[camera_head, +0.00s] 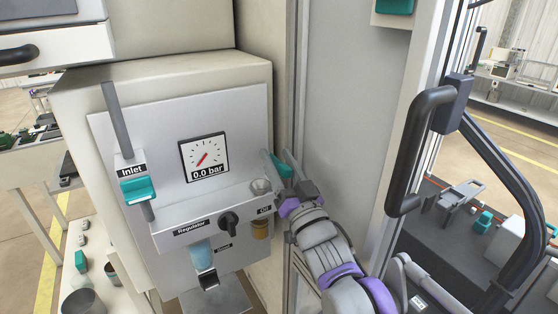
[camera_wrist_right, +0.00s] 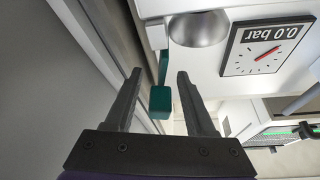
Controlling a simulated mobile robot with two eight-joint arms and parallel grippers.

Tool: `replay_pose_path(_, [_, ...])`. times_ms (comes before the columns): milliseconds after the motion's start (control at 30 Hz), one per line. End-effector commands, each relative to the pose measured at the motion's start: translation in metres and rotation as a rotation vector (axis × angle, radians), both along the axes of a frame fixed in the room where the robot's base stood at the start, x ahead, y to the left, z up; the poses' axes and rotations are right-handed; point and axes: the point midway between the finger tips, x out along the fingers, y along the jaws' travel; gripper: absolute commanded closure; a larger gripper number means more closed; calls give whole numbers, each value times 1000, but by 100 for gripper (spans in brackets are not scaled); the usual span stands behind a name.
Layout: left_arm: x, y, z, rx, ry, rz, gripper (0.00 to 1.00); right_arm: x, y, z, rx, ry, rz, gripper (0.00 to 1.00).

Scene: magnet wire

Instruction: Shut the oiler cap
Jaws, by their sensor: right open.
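The oiler's teal cap (camera_head: 280,168) stands raised at the right side of the panel, beside the round metal filler cup (camera_head: 261,186) above the "Oil" label. The cup is uncovered. My right gripper (camera_head: 284,160) is at the cap and partly hides it. In the right wrist view, the teal cap (camera_wrist_right: 160,98) lies between the two open fingers (camera_wrist_right: 159,74), with gaps on both sides. The silver cup (camera_wrist_right: 198,28) shows just beyond the fingertips. My left gripper is not in view.
The panel carries a gauge (camera_head: 204,158) reading 0.0 bar, a black regulator knob (camera_head: 229,223) and a teal inlet valve (camera_head: 138,190). A grey cabinet wall (camera_head: 345,110) stands close right of my right gripper. A black door handle (camera_head: 416,150) is farther right.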

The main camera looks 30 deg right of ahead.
Motion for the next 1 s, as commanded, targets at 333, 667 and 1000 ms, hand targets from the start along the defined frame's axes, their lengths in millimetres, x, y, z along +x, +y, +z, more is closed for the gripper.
replay_pose_path(333, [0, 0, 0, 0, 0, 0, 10, 0, 0, 0, 1, 0, 0, 81])
replay_pose_path(667, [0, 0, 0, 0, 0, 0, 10, -1, 0, 0, -2, 0, 0, 100])
replay_pose_path(1000, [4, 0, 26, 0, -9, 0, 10, -2, 17, 4, -358, -29, -2, 100])
